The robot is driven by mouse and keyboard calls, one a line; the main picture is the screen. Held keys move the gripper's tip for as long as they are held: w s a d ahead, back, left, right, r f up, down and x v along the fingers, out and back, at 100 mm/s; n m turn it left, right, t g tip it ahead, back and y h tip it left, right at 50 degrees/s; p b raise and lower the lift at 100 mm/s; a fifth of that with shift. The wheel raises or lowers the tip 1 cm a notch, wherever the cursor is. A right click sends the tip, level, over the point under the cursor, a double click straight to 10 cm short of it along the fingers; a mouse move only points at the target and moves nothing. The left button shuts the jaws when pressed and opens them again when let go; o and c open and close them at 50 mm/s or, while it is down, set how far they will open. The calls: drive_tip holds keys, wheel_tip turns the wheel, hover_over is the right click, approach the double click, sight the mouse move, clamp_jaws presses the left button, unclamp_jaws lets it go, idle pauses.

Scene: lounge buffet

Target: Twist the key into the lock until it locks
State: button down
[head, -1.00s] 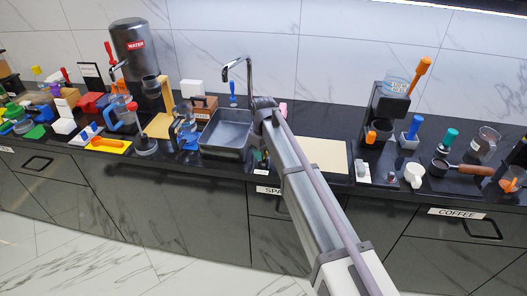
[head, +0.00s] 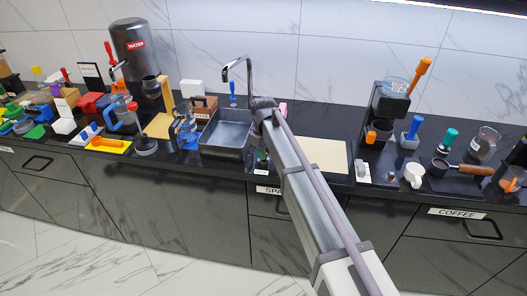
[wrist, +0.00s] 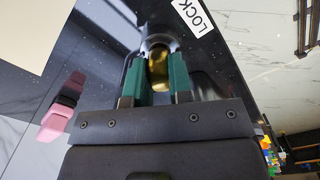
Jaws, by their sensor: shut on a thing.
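In the wrist view my gripper (wrist: 159,82) has its two green-padded fingers on either side of a brass-coloured piece, which appears to be the key (wrist: 158,70). The fingers are shut on it. The far end of the key meets a grey rounded lock housing (wrist: 160,42), beside a white label reading LOCK (wrist: 194,16). How deep the key sits and its exact turn angle cannot be told. In the head view my arm hides most of the lock, and the small label (head: 262,172) shows at the counter's front edge.
A pink object (wrist: 60,108) lies left of my gripper in the wrist view. In the head view a sink (head: 224,134) is left of my arm and a beige board (head: 322,155) is right of it. Coffee equipment (head: 385,108) stands farther right.

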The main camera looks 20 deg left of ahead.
drive_tip(key=c, duration=0.9)
unclamp_jaws()
drive_tip(key=shift+c, duration=0.2)
wheel_tip(320, 180, up, 5)
drive_tip(key=p, duration=0.5)
drive_tip(key=shift+r, duration=0.15)
